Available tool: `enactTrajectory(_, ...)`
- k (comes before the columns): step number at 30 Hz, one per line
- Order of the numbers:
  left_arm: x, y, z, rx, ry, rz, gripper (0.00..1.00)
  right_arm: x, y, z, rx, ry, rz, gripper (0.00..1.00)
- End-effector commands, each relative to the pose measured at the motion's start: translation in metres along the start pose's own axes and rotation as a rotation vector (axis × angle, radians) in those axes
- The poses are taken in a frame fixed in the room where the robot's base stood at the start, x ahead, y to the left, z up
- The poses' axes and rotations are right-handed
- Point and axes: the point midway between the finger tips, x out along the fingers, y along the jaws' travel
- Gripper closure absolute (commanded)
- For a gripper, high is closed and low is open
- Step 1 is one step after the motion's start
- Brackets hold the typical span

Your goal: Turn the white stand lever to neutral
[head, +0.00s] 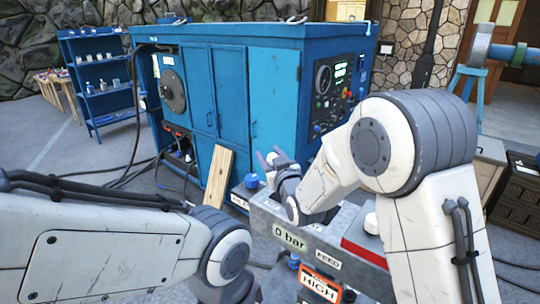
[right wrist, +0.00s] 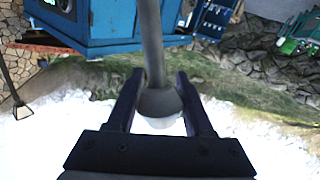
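In the right wrist view, a grey lever rod (right wrist: 152,45) ends in a rounded, pale knob (right wrist: 159,103). The knob sits between the two dark fingers of my right gripper (right wrist: 160,88) and fills the gap, with a finger against each side. The stand carries a "0 bar" display (head: 290,238) and a "FEED" label (head: 328,258). My left forearm shows at the lower left; its gripper is not visible.
A blue machine cabinet (head: 228,95) with a control panel (head: 340,85) stands behind the stand. A blue knob (head: 252,180) and a white knob (head: 371,223) are on the stand. A wooden plank (head: 217,178) leans on the cabinet. Cables lie on the floor at left.

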Motion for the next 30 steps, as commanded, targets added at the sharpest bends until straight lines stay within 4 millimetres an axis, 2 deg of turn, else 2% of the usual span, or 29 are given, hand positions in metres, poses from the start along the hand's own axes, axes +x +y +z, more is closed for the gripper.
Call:
enactTrajectory(6,0.001,0.0,0.0,0.0,0.0,0.0,0.5,0.002,0.003,-0.001,0.018,-0.009,-0.001,1.0)
enactTrajectory(12,0.004,0.0,0.0,-0.001,0.0,0.0,0.5,0.014,0.024,-0.003,0.148,-0.093,-0.011,1.0)
enactTrajectory(15,0.024,-0.002,0.001,-0.002,0.0,0.0,0.5,0.022,0.035,0.005,0.179,-0.112,-0.014,1.0)
enactTrajectory(19,0.035,-0.003,0.002,-0.005,-0.001,0.0,0.5,0.029,0.045,0.005,0.176,-0.112,-0.015,1.0)
enactTrajectory(30,0.036,-0.003,0.002,-0.006,0.0,0.0,0.5,0.032,0.05,0.005,0.175,-0.122,-0.016,1.0)
